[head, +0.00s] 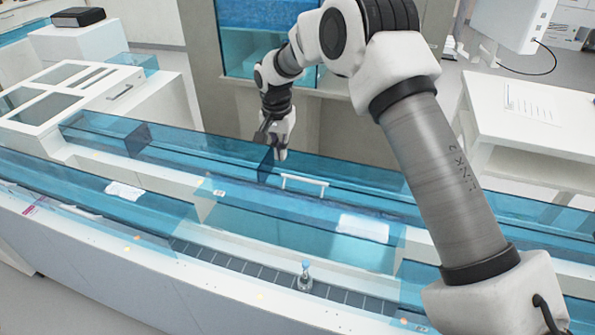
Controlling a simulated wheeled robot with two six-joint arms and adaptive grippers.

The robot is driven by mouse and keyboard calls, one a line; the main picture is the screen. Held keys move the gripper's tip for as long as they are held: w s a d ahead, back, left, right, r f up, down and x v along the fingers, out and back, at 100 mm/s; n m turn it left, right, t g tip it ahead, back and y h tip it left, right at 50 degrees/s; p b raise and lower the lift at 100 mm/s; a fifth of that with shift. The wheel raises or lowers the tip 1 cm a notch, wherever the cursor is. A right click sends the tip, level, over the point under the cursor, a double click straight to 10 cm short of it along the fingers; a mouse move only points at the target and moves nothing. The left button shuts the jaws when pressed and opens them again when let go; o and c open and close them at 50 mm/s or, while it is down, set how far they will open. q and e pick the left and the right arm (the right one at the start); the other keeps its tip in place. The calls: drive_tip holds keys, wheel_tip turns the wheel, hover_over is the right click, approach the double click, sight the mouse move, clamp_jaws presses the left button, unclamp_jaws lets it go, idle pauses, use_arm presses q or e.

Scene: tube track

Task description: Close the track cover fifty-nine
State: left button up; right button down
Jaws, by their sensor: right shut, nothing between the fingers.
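A long track runs across the view under see-through blue covers. In the middle one cover (265,225) looks lifted, and the dark slotted track (235,262) in front of it is exposed. A white bar handle (304,181) shows behind this panel. I cannot read any number, so I cannot tell which cover is fifty-nine. My right gripper (279,151) is shut and empty, pointing down by the rear blue panels, left of and beyond the handle. I cannot tell whether it touches a panel. My left gripper is not in view.
A small tube with a blue cap (305,276) stands in the exposed track. Closed-looking covers (90,195) lie to the left. A white table (530,115) stands at the right, and a white cabinet (75,95) at the left. My right arm crosses the right side.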

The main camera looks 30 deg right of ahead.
drive_tip(key=w+d+b, duration=0.1)
drive_tip(key=w+d, duration=0.1)
drive_tip(key=d, duration=0.5)
wheel_tip(320, 180, down, 9)
drive_tip(key=d+p, duration=0.1)
drive_tip(key=p, duration=0.2)
drive_tip(key=shift+s+a+r+t+h+p, duration=0.15)
drive_tip(key=shift+s+a+p, duration=0.25)
drive_tip(key=shift+a, duration=0.4)
drive_tip(key=shift+s+a+r+t+h+p, duration=0.2)
drive_tip(key=shift+s+a, duration=0.25)
drive_tip(key=shift+a, duration=0.3)
